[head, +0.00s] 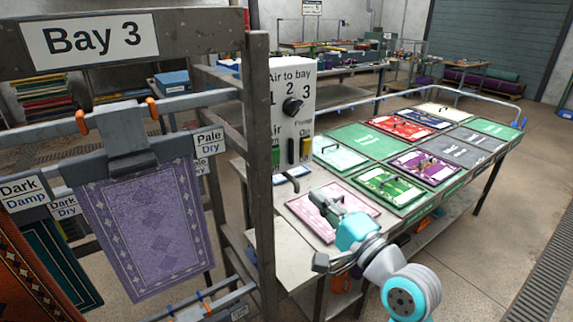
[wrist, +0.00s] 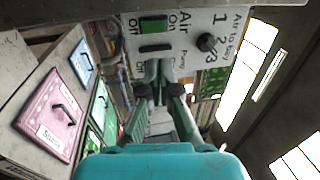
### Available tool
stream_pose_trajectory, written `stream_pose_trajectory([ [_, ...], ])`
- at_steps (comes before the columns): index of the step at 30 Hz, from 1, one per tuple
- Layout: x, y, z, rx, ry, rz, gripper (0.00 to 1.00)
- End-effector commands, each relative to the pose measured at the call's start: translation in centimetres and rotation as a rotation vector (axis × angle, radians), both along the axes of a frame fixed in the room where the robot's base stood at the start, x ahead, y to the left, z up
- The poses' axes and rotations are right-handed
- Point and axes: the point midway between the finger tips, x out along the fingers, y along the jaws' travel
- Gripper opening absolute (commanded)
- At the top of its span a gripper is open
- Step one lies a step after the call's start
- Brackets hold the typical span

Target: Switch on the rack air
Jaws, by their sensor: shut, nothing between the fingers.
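The control panel (head: 296,72) stands behind the rack post, marked "Air to bay 1 2 3". It carries a round black knob (head: 293,106); its exact setting is unclear. The green Air switch (head: 276,155) is at lower left. The Pump switch (head: 305,148) is to its right. In the wrist view the panel is turned sideways, with the green Air switch (wrist: 153,26) between "On" and "Off" and the knob (wrist: 207,42) to the right. I cannot tell which way the switch is set. My gripper (wrist: 160,88) is shut and empty, in front of and below the panel, apart from the switches.
The Bay 3 rack (head: 257,160) at left holds a hanging purple rug (head: 150,225); its post stands close beside the panel. A long table (head: 278,245) carries several handled, coloured lids, including a pink one (head: 308,212). Open floor lies to the right.

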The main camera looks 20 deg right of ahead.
Motion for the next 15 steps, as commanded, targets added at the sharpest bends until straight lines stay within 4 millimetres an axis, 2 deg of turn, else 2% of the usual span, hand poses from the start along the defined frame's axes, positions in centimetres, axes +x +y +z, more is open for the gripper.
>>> stream_pose_trajectory([
  [5, 1.3, 0.4, 0.3, 0.0, -0.001, 0.002, 0.0],
  [15, 7.0, 2.0, 1.3, 0.0, -0.001, 0.003, 0.0],
])
